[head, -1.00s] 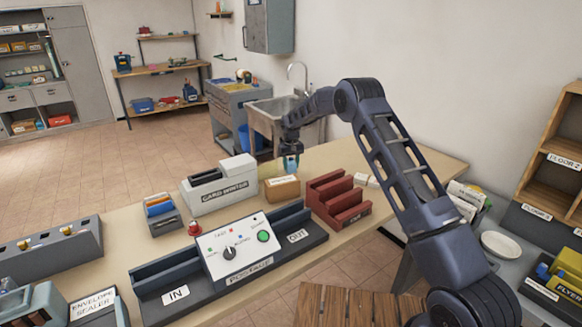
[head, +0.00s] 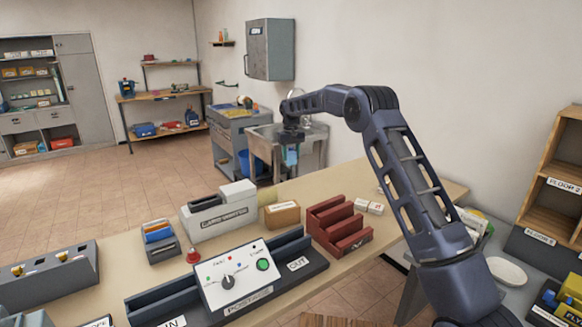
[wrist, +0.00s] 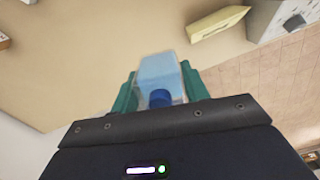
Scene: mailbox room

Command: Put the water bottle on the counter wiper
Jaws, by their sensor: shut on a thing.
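My gripper (wrist: 160,88) is shut on the water bottle (wrist: 157,70), a clear light-blue bottle with a dark blue cap, held between its teal fingers. In the head view the bottle (head: 291,157) hangs below my gripper (head: 291,146), above the far part of the counter (head: 330,183). A pale yellow object (wrist: 217,22) lies on the counter in the wrist view, apart from the bottle. A yellowish piece (head: 268,194) shows behind the cardboard box in the head view. I cannot tell whether either is the counter wiper.
A grey card printer (head: 220,211), the cardboard box (head: 282,214), a red rack (head: 338,226) and small white boxes (head: 368,206) stand on the counter. The postage machine (head: 235,272) is nearer. A sink (head: 318,142) is beyond. Bare counter lies beneath the bottle.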

